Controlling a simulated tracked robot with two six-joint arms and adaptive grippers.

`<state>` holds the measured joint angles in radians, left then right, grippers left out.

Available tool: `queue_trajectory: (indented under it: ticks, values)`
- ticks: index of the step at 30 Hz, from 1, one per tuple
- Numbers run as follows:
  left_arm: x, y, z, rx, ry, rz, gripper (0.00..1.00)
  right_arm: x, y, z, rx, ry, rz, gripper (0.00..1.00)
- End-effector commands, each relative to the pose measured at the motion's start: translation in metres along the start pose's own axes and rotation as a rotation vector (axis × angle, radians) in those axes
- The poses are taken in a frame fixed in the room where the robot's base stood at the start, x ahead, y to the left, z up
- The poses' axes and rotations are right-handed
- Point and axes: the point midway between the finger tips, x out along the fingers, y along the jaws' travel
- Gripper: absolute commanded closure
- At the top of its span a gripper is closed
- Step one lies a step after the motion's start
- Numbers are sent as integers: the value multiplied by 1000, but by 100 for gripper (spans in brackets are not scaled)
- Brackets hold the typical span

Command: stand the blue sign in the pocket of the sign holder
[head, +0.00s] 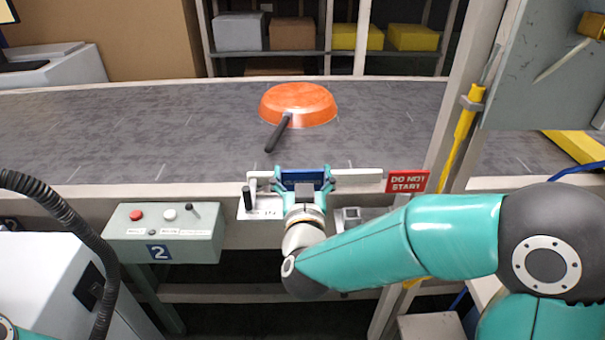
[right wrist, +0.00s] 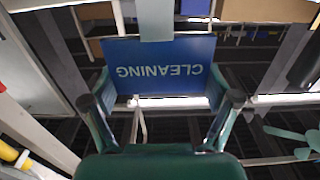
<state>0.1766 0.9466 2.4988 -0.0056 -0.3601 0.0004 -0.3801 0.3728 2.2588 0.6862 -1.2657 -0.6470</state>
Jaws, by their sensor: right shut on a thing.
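The blue sign (head: 303,178) is held by my right gripper (head: 305,184) at the front edge of the conveyor. In the right wrist view the blue sign (right wrist: 165,75) reads "CLEANING" upside down, between the two fingers of my right gripper (right wrist: 164,104). A pale grey plate (right wrist: 155,20) overlaps the sign's edge at the top of that view; I cannot tell whether it is the holder's pocket. A white bar (head: 357,175) shows on both sides of the gripper, perhaps part of the sign holder. The gripper hides the sign's lower part in the head view. My left gripper is out of view.
An orange pan (head: 299,104) with a dark handle lies on the grey conveyor (head: 180,130). A red "DO NOT START" sign (head: 408,181) is right of the gripper. A lever (head: 247,197) and a green button box (head: 163,234) are to its left. An upright post (head: 462,110) stands at the right.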

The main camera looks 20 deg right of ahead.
Motion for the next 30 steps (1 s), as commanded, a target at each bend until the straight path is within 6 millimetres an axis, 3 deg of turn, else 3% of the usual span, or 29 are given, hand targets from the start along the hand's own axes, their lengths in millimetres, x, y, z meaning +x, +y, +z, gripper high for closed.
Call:
queue_trajectory:
  ticks: [8,9,11,23,30]
  values:
    - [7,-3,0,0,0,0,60,0,0,8,0,1,0,69]
    - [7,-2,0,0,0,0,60,0,0,7,0,1,0,10]
    - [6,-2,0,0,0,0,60,0,0,7,0,1,0,0]
    - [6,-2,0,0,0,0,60,-3,0,7,0,0,-1,0]
    - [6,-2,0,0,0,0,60,-33,-1,7,-1,0,-4,0]
